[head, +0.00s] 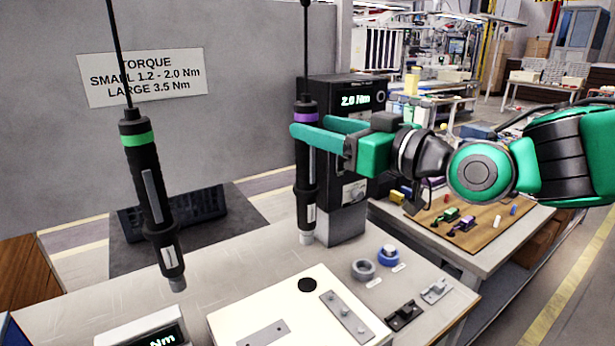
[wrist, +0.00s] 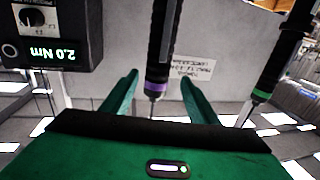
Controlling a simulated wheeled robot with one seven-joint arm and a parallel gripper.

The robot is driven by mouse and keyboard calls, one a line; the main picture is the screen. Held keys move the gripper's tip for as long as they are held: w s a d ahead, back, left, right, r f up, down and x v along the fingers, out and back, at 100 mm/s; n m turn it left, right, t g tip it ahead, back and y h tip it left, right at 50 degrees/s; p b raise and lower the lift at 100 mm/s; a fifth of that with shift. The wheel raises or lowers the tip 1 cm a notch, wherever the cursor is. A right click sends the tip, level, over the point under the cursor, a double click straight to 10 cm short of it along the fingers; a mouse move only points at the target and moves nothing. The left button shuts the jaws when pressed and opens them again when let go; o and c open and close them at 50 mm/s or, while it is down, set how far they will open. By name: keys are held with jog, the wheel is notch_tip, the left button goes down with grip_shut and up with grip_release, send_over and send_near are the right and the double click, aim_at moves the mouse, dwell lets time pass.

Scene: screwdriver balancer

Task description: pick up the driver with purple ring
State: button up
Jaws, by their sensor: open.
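The driver with the purple ring (head: 306,171) hangs upright from a cable in the head view, in front of a black torque box. My gripper (head: 308,130) is open and level, with its green fingers on either side of this driver just below the purple ring. In the wrist view the purple-ringed driver (wrist: 158,55) stands between my two open fingers (wrist: 156,88); whether either finger touches it I cannot tell. A second driver with a green ring (head: 150,195) hangs slightly tilted at the left, apart from my gripper.
The torque box (head: 345,110) reading 2.0 Nm stands close behind the purple-ringed driver. A white panel (head: 235,318) with metal plates lies on the workbench below. Blue and grey rings (head: 388,256) lie to its right.

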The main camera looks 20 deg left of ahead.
jog(key=x, duration=0.8)
jog(key=shift+w, duration=0.45)
jog(key=c, duration=1.3)
jog(key=shift+r, duration=0.15)
grip_shut()
